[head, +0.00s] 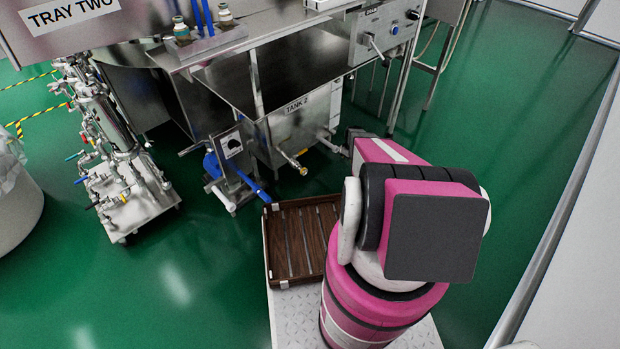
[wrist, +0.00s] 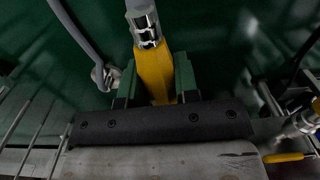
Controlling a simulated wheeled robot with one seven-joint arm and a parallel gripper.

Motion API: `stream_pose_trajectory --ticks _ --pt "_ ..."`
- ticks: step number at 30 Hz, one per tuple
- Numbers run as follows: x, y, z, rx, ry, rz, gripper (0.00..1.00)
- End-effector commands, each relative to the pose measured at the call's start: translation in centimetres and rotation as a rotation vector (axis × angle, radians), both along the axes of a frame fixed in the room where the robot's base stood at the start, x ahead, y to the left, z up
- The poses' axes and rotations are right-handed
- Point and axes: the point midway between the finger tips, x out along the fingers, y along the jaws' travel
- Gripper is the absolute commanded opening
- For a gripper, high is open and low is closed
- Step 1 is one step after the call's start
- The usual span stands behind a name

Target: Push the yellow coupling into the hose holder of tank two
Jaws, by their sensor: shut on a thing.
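In the wrist view my gripper (wrist: 156,84) has green fingers on both sides of the yellow coupling (wrist: 153,66) and is shut on it. A ribbed metal piece (wrist: 147,28) sits at the coupling's far end; I cannot tell whether it is part of the coupling or of the hose holder. In the head view tank two (head: 308,118), a steel tank labelled "TANK 2", stands beyond my pink arm. The arm hides my gripper and the held coupling there. I cannot make out the hose holder clearly in either view.
A yellow-ended pipe (head: 296,163) sticks out low from the tank front. A blue-handled unit (head: 232,165) stands to its left. A slatted wooden tray (head: 300,240) lies before my arm. In the wrist view a grey hose (wrist: 78,35) runs at left and a yellow handle (wrist: 283,157) shows at right.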

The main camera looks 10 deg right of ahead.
Motion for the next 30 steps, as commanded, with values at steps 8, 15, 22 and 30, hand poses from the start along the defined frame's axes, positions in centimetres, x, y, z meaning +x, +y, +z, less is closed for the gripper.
stream_pose_trajectory --ticks 8,15,22,30 --pt "0.9 0.6 0.0 0.000 0.000 0.001 0.00" --pt "1.5 1.0 0.0 0.000 0.000 0.000 0.00" --pt "2.0 1.3 0.0 0.000 0.000 -0.001 0.00" --pt "2.0 1.3 0.0 0.000 0.000 0.000 0.00"
